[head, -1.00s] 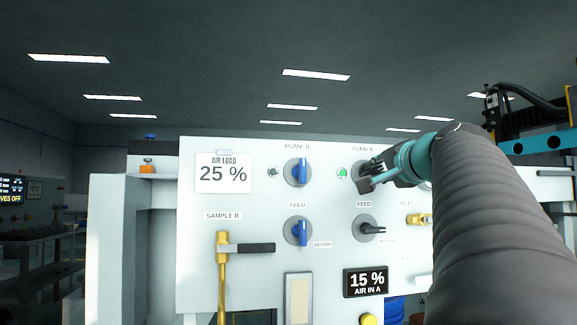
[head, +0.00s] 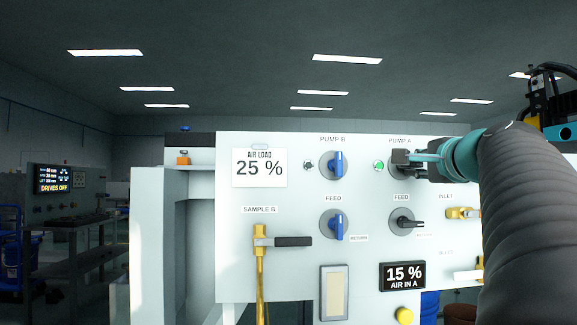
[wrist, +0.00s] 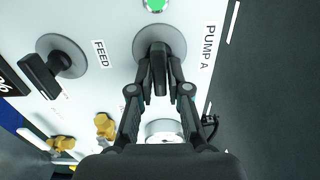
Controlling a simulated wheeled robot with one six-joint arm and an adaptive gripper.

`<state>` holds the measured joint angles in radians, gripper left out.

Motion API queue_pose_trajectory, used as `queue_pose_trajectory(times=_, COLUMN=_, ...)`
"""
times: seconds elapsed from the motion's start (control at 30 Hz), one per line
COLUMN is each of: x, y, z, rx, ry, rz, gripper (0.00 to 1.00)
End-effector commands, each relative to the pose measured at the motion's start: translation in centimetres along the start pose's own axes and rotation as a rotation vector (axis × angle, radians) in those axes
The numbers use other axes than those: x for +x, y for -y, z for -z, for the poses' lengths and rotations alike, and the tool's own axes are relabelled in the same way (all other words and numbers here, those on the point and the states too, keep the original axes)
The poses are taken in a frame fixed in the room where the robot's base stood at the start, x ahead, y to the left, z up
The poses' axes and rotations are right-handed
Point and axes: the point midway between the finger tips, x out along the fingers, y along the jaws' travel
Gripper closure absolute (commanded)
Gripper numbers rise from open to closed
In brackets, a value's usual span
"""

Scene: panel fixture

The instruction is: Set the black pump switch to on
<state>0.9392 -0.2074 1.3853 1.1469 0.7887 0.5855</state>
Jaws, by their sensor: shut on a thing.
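The black pump switch (wrist: 159,62) is on the white panel, beside the PUMP A label, on a round grey base. In the wrist view its black handle stands between the two fingers of my gripper (wrist: 160,76), which is shut on it. In the head view my gripper (head: 402,160) covers most of this switch, just below the PUMP A label, and its fingers lie nearly level. A green lamp (head: 378,165) left of the switch is lit. It also shows at the top of the wrist view (wrist: 155,4).
The blue PUMP B switch (head: 337,164) and blue FEED switch (head: 336,224) are to the left. The black FEED switch (head: 405,223) sits just below my gripper. A yellow valve with a black lever (head: 292,241) and a brass inlet valve (head: 460,213) also stand on the panel.

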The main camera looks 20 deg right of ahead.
Motion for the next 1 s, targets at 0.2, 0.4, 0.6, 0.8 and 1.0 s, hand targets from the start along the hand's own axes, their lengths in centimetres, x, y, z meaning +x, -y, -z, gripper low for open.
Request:
queue_pose_trajectory(times=0.2, x=0.0, y=0.0, z=0.0, rx=0.0, ry=0.0, rz=0.001, gripper=1.0)
queue_pose_trajectory(times=0.4, x=0.0, y=0.0, z=0.0, rx=-0.001, ry=0.0, rz=0.0, gripper=0.62)
queue_pose_trajectory(times=0.6, x=0.0, y=0.0, z=0.0, rx=-0.001, ry=0.0, rz=0.0, gripper=0.62)
queue_pose_trajectory(times=0.8, x=-0.9, y=0.0, z=0.1, rx=-0.001, ry=-0.002, rz=0.0, gripper=0.62)
queue_pose_trajectory(times=1.0, x=-4.2, y=0.1, z=0.1, rx=-0.002, ry=-0.006, rz=0.001, gripper=0.62)
